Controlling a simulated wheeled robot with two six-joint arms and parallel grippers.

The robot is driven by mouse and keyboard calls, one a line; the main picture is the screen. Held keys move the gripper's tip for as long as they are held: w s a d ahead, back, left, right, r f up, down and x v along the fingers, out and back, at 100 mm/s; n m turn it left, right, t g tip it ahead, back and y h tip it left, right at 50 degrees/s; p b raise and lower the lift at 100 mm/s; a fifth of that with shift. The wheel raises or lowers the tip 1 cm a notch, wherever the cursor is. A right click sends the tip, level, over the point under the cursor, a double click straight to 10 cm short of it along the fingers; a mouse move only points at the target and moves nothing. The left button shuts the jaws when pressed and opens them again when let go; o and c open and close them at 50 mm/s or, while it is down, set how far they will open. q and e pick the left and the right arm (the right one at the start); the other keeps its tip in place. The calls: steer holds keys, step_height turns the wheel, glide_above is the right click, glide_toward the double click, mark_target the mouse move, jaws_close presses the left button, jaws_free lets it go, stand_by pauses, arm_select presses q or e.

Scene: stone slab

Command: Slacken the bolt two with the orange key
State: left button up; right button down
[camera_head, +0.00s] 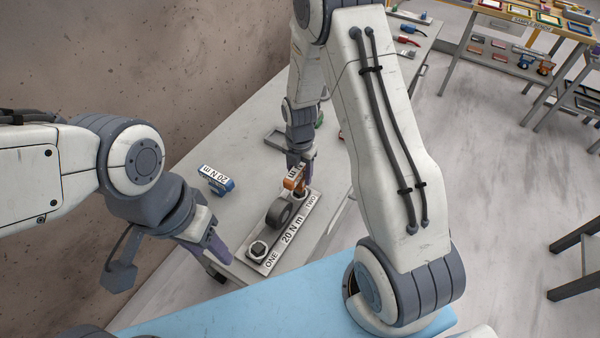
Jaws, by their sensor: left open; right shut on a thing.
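The orange key (292,184) is in my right gripper (304,171), which is shut on it above the TWO end of the metal plate (293,236). The key's lower end is at bolt two (301,195), which is mostly hidden. I cannot tell whether the key is seated on it. Bolt one (257,249) stands at the near end by the label ONE. The plate reads "20 N m". My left gripper (216,248) is open and empty, left of bolt one.
A blue key (217,181) marked "20 N m" lies on the slab left of the plate. A dark round part (279,213) sits mid-plate. A grey tray (274,138) lies behind. A light blue surface (250,308) is in front. The slab (219,150) is clear around the blue key.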

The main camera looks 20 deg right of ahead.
mark_target(300, 165)
steer(key=shift+r+p, duration=1.4)
steer(key=shift+r, duration=0.7)
